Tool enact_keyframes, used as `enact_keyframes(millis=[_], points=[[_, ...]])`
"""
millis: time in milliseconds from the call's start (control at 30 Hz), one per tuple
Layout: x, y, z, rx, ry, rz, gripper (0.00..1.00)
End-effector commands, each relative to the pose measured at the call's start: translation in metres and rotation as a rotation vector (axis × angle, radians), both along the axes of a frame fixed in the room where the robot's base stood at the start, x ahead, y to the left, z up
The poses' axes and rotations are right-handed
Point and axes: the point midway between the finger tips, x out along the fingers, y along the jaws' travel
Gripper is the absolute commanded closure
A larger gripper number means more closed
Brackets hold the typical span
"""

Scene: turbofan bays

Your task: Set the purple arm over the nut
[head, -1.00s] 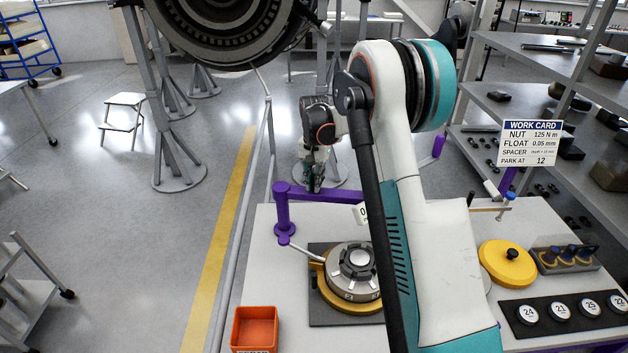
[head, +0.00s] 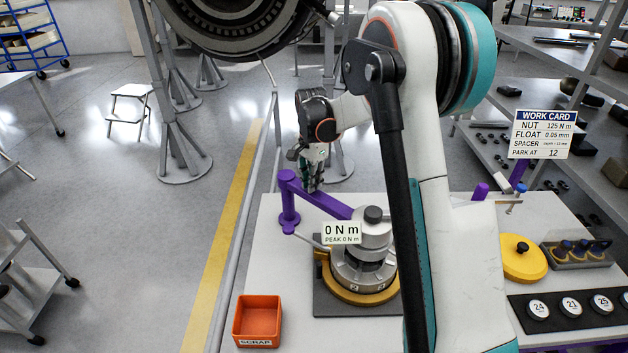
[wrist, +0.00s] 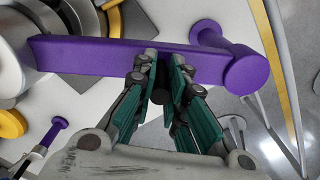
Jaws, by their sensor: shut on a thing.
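The purple arm (head: 325,202) runs from its purple post (head: 288,217) toward the front right, and crosses the wrist view (wrist: 120,58). At its far end is a grey cylindrical head with a dark knob (head: 373,216). This head stands above the silver, ringed turbine hub (head: 350,275); the nut is hidden, and I cannot tell whether the head touches it. My gripper (head: 311,188) is by the arm's middle. In the wrist view my gripper (wrist: 163,68) is shut on a dark handle of the purple arm (wrist: 161,92).
A readout (head: 341,233) shows 0 N m. An orange scrap bin (head: 257,318) is at the table's front left. A yellow disc (head: 522,258), a rack of blue-topped pieces (head: 576,254) and numbered discs (head: 570,307) lie right. A work card (head: 541,134) stands behind them.

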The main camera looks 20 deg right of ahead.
Motion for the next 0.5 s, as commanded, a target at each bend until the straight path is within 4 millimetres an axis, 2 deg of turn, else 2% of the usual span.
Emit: enact_keyframes(millis=[400,433,500], points=[[-0.0020,0.0042,-0.0007,0.005,0.005,0.008,1.00],[-0.0020,0.0042,-0.0007,0.005,0.005,0.008,0.86],[-0.0020,0.0042,-0.0007,0.005,0.005,0.007,0.70]])
